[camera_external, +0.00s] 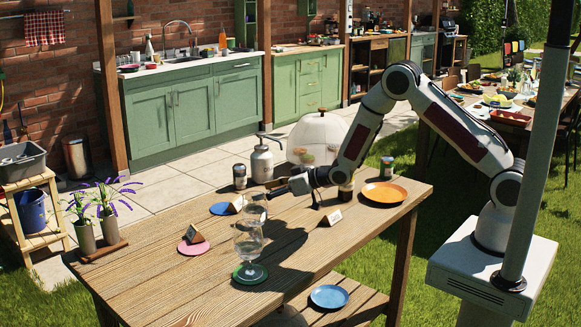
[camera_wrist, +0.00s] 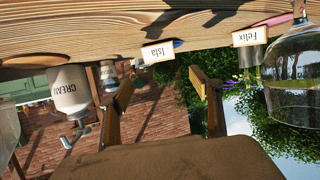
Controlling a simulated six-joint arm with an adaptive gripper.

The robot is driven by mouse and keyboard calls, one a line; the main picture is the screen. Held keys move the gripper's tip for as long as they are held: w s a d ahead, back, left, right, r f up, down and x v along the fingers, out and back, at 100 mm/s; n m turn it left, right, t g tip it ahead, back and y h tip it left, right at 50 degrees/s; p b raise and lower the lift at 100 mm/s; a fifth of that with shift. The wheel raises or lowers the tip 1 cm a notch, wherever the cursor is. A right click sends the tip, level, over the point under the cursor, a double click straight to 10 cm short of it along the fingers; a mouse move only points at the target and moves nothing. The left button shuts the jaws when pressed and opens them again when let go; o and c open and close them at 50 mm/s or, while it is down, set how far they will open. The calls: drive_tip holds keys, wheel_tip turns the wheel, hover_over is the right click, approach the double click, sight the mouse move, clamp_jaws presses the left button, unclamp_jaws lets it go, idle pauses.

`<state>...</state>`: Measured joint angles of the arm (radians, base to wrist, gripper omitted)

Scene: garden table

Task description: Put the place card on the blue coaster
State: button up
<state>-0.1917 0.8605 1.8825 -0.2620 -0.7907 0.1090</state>
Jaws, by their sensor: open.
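The blue coaster (camera_external: 219,209) lies toward the far left of the table; a sliver of blue (camera_wrist: 178,43) shows behind a card in the wrist view. That white place card (camera_external: 237,204), reading "Isla" (camera_wrist: 160,52), stands at the coaster's right edge in the outside view; I cannot tell whether it touches it. A "Felix" card (camera_wrist: 250,37) stands by the pink coaster (camera_external: 192,249). Another card (camera_external: 331,217) stands to the right, near the orange plate. My gripper (camera_external: 272,187) is open and empty, low over the table, its fingers (camera_wrist: 160,88) pointing toward the Isla card.
A clear glass (camera_external: 248,240) stands on a green coaster (camera_external: 250,279), left of my gripper. A cream dispenser (camera_external: 262,163), a dark jar (camera_external: 239,178) and a glass dome (camera_external: 318,138) stand at the back. An orange plate (camera_external: 383,193) lies right. The front left is clear.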

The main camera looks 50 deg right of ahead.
drive_tip(key=shift+r, duration=0.1)
idle(0.4)
drive_tip(key=s+d+r+m+g+h, duration=0.1)
drive_tip(key=s+d+r+h, duration=0.1)
drive_tip(key=s+d+r, duration=0.7)
drive_tip(key=s+d+r+m+g+h, duration=0.15)
drive_tip(key=s+d+r, duration=0.35)
drive_tip(key=r, duration=0.6)
drive_tip(key=s+d+r+m+g, duration=0.1)
drive_tip(key=s+d+g, duration=0.1)
drive_tip(key=s, duration=1.5)
drive_tip(key=s+d+r+m+g+h, duration=0.1)
drive_tip(key=s+d+g, duration=0.1)
drive_tip(key=s, duration=1.5)
drive_tip(key=shift+s+d+r, duration=0.2)
drive_tip(key=shift+d, duration=0.15)
